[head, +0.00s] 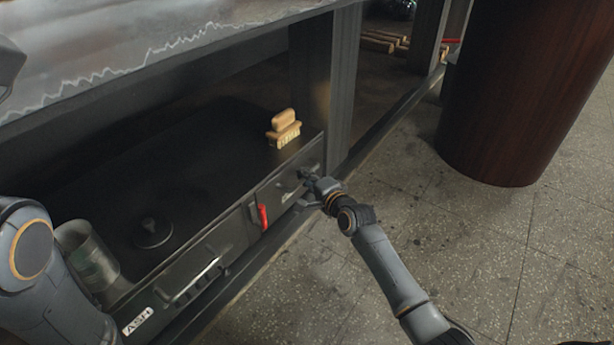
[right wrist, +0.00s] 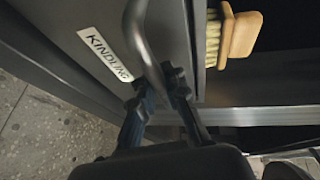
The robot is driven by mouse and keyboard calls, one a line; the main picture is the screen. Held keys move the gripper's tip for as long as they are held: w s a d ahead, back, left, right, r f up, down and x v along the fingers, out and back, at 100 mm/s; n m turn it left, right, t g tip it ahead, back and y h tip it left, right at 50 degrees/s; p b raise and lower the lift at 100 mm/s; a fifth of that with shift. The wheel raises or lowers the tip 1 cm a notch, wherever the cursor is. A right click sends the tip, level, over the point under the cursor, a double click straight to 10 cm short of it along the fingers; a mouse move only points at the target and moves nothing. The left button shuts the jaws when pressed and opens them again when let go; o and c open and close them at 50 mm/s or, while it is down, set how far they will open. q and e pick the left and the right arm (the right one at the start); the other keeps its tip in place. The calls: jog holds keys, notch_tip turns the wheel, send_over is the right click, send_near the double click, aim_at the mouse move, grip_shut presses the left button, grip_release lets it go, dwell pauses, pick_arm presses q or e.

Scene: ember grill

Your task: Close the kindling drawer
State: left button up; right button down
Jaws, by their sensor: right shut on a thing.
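The kindling drawer (head: 283,187) has a dark grey front at the right end of the low cabinet. Its white KINDLING label (right wrist: 104,54) shows in the right wrist view. Its front looks about level with the ash drawer's; I cannot tell whether a small gap remains. My right gripper (head: 308,181) is at the drawer front, and its fingers (right wrist: 160,86) are shut on the drawer's curved metal handle (right wrist: 141,36) near one end. My left arm shows at the left edge of the head view, but its gripper does not.
The ash drawer (head: 225,237) is to the left, with a red item (head: 263,217) between the drawers. A wooden brush (head: 284,128), a metal canister (head: 88,257) and a dark round object (head: 153,232) stand on the shelf. A brown round column (head: 530,90) stands right; the floor (head: 450,240) is clear.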

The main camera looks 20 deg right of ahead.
jog(key=c, duration=1.4)
grip_release()
jog(key=shift+w+a, duration=0.1)
jog(key=shift+a, duration=0.1)
jog(key=shift+o, duration=0.2)
jog(key=shift+d, duration=0.1)
jog(key=v, duration=0.7)
jog(key=shift+s, duration=0.3)
jog(key=shift+s+d+f, duration=0.1)
